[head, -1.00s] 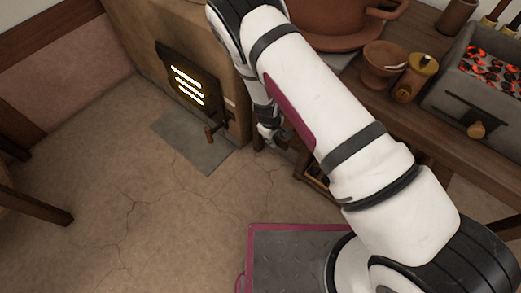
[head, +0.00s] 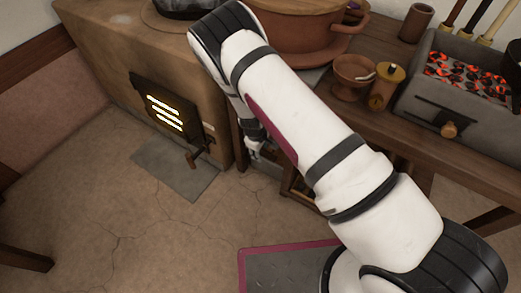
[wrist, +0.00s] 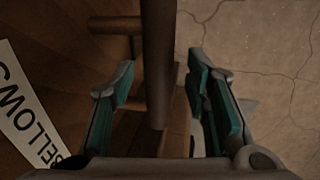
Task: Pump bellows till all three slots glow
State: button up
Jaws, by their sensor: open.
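The stove's dark door (head: 167,109) is at the left of the head view. Its three slots (head: 166,113) all glow yellow-white. My gripper (head: 254,147) is low beside the stove's right side, partly hidden by my arm. In the wrist view my gripper (wrist: 164,100) is open, with its green-padded fingers apart. A brown wooden bar (wrist: 160,60), joined to a crosspiece, lies between the fingers without visible contact on either side. A white label (wrist: 30,120) reading "BELLOWS" lies left of the fingers. The bellows body cannot be made out clearly.
A wooden table (head: 408,145) at right holds a pot (head: 295,30), a small bowl (head: 353,75), a lidded jar (head: 386,88) and a grey brazier (head: 415,100) of glowing coals. A grey floor plate (head: 175,168) lies before the stove. The cracked floor is open.

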notch_tip(320, 180, up, 12)
jog(key=s+a, duration=0.1)
jog(key=shift+s+a+f, duration=0.15)
jog(key=shift+s+a, duration=0.1)
jog(key=shift+s, duration=0.15)
dwell(2.1)
